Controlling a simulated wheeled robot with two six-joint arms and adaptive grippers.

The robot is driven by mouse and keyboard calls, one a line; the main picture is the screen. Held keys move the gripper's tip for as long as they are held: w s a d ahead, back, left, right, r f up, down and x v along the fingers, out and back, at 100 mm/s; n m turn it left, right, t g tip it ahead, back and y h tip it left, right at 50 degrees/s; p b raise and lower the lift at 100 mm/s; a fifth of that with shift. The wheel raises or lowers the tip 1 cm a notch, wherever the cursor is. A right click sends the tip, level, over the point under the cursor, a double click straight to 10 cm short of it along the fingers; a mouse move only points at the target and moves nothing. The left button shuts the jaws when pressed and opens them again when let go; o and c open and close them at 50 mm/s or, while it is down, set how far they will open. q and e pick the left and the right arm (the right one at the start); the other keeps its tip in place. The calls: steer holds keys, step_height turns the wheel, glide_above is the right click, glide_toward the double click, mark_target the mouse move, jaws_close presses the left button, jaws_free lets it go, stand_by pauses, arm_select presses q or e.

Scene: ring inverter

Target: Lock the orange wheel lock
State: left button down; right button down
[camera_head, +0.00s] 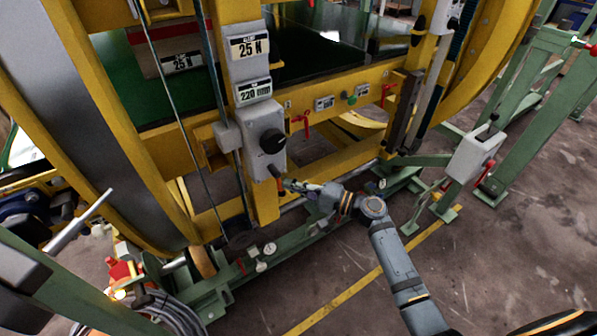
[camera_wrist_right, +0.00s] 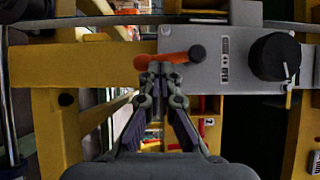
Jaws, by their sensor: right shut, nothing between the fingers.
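The orange lock lever (camera_wrist_right: 160,60) has a dark round pivot (camera_wrist_right: 197,54) on a grey control box (camera_wrist_right: 230,65) in the right wrist view. In the head view the box (camera_head: 264,125) is fixed to a yellow post, and the small lever (camera_head: 276,176) is at its lower end. My right gripper (camera_head: 284,184) is at the lever. In the wrist view its closed fingertips (camera_wrist_right: 160,72) are right against or just in front of the orange lever; I cannot tell whether they touch. Nothing is between the fingers. My left gripper is not in view.
A black knob (camera_head: 272,141) sits on the same box, close to the lever. Red handles (camera_head: 302,122) are on the yellow beam to the right. A green rail (camera_head: 290,240) runs low in front of the machine. Open floor (camera_head: 500,240) is at the right.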

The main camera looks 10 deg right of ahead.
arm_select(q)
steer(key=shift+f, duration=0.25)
arm_select(e)
steer(key=shift+a, duration=0.1)
stand_by(0.6)
